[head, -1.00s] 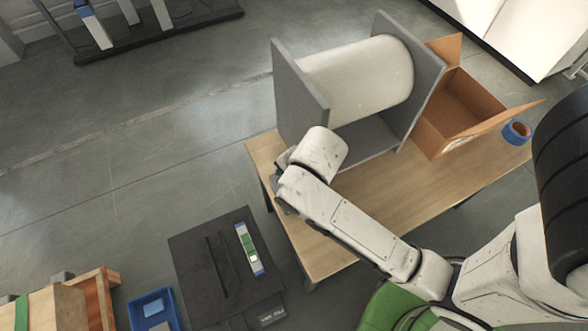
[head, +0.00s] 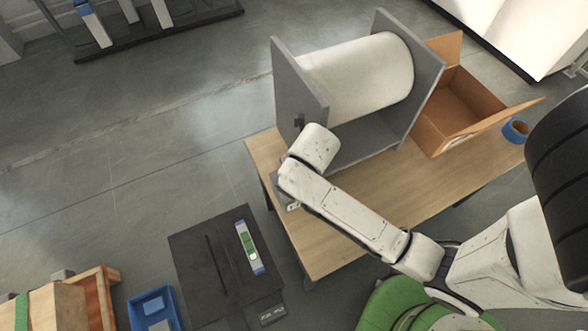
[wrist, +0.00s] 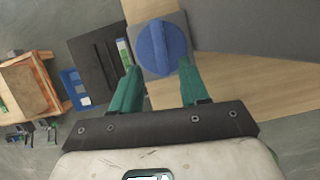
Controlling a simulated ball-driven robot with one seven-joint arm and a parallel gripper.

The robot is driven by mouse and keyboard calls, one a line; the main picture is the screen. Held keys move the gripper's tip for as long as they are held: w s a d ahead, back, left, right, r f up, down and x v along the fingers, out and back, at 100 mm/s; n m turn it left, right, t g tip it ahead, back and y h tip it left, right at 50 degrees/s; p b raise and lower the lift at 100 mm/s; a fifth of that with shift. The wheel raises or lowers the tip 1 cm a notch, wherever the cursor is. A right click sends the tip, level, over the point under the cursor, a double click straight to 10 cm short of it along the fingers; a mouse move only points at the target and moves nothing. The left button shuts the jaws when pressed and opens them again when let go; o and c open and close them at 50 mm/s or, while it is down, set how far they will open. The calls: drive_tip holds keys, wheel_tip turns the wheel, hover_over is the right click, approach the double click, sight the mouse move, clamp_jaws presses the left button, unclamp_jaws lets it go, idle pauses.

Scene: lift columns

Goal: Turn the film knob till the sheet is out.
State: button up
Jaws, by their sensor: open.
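The film knob (wrist: 162,47) is a round blue dial with a raised bar, nearly upright in the wrist view, on a grey panel. My gripper (wrist: 158,68) is open, its teal fingers spread to either side of the knob's lower edge. Nothing is between the fingers, and I cannot tell how far they are from the knob in depth. In the head view a large white film roll (head: 358,75) lies between two grey side panels (head: 298,85). The knob and my fingers are hidden there behind my arm. I see no sheet hanging clear of the roll.
The roll stand is on a wooden table (head: 350,215). An open cardboard box (head: 455,105) and a blue tape roll (head: 516,130) are at its right. A black stand (head: 215,275) with a green-marked level and a blue bin (head: 153,308) are at lower left.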

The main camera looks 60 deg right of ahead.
drive_tip(key=x, duration=0.7)
drive_tip(key=shift+f, duration=0.15)
clamp_jaws()
